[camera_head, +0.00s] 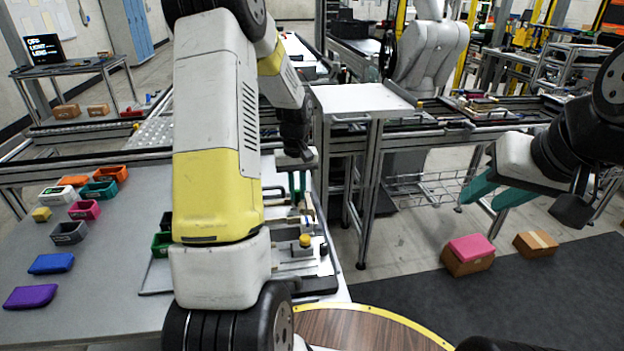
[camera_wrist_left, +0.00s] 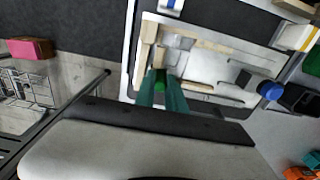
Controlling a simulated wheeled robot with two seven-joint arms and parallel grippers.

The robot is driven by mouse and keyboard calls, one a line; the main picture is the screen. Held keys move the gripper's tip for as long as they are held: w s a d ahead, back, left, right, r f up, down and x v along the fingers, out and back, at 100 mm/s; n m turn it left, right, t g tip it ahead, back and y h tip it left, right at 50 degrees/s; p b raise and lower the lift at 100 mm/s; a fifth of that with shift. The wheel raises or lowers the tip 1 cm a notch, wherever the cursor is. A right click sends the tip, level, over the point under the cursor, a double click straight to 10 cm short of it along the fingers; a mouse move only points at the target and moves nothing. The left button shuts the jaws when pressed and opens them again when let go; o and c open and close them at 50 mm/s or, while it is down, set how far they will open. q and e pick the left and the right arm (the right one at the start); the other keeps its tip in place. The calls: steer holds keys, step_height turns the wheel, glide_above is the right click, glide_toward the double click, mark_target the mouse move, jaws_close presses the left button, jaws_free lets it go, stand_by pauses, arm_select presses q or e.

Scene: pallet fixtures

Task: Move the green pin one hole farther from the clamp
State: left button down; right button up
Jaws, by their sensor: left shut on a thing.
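My left gripper (camera_head: 297,195) points down over the right part of the pallet on the table. In the left wrist view its teal fingers (camera_wrist_left: 163,92) are shut on the green pin (camera_wrist_left: 160,80). The pin's end shows between the fingertips, over the fixture plate (camera_wrist_left: 215,68) beside a pale wooden bar (camera_wrist_left: 148,45). I cannot tell whether the pin sits in a hole; the fingers hide much of it. A blue knob (camera_wrist_left: 270,90) stands on the plate's far right; I cannot tell whether it belongs to the clamp. My right gripper (camera_head: 497,190) is open and empty, away from the table.
A yellow knob (camera_head: 305,240) stands on the pallet near my left gripper. Small coloured bins, such as a pink one (camera_head: 84,209) and a grey one (camera_head: 69,233), stand on the table's left. A pink-topped box (camera_head: 469,254) lies on the floor at right.

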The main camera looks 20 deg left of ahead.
arm_select(q)
steer(key=c, duration=1.3)
jaws_free()
steer(key=shift+r, duration=0.15)
step_height(320, 180, up, 8)
steer(key=shift+f, duration=0.2)
